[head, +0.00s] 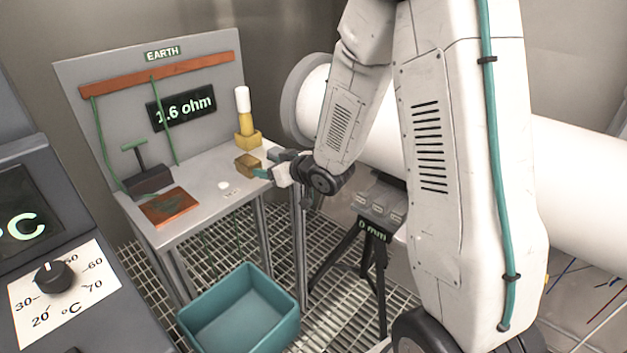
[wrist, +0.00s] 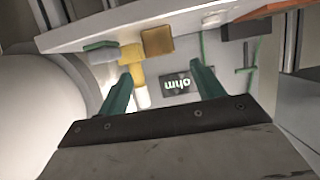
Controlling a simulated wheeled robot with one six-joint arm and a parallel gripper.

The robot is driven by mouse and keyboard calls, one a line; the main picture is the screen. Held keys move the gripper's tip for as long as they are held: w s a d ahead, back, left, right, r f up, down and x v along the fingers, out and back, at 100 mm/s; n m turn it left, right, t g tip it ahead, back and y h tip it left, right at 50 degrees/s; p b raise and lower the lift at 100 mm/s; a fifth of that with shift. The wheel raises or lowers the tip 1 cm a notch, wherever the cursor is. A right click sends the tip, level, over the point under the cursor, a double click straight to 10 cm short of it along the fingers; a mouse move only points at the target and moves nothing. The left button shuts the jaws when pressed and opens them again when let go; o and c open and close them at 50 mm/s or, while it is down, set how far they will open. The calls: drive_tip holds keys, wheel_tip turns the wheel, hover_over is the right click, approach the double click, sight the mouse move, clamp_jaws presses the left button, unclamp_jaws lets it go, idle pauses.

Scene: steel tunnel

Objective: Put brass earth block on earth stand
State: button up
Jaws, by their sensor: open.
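The brass earth block (head: 247,165) sits on the grey top of the earth stand (head: 210,172), near its right edge. In the wrist view, which is upside down, the block (wrist: 157,41) shows above and beyond my fingertips, not between them. My gripper (head: 266,166) is open and empty, close to the block from the right. Its two teal fingers (wrist: 161,72) are spread apart in the wrist view. A copper plate (head: 168,207) lies at the stand's front left, with a dark clamp with a green handle (head: 148,178) behind it.
A yellow holder with a white-topped post (head: 243,105) stands just behind the block. The backboard carries a copper bar (head: 160,74) and a "1.6 ohm" display (head: 182,107). A teal bin (head: 240,312) is on the grating below. A large white pipe (head: 312,105) runs behind my arm.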

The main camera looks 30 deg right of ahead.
drive_tip(key=s+d+r+m+g+h, duration=0.35)
drive_tip(key=s+r+g+h, duration=0.2)
drive_tip(key=s+r, duration=0.55)
drive_tip(key=s+a+r+g, duration=0.1)
drive_tip(key=s+g, duration=0.1)
drive_tip(key=s, duration=0.7)
drive_tip(key=s+a+r+g, duration=0.1)
drive_tip(key=s+g, duration=0.1)
drive_tip(key=s, duration=0.7)
drive_tip(key=s+a+r+g+y, duration=0.1)
drive_tip(key=s+a+g, duration=0.1)
drive_tip(key=s, duration=0.7)
drive_tip(key=shift+r+g, duration=0.35)
drive_tip(key=shift+r, duration=0.05)
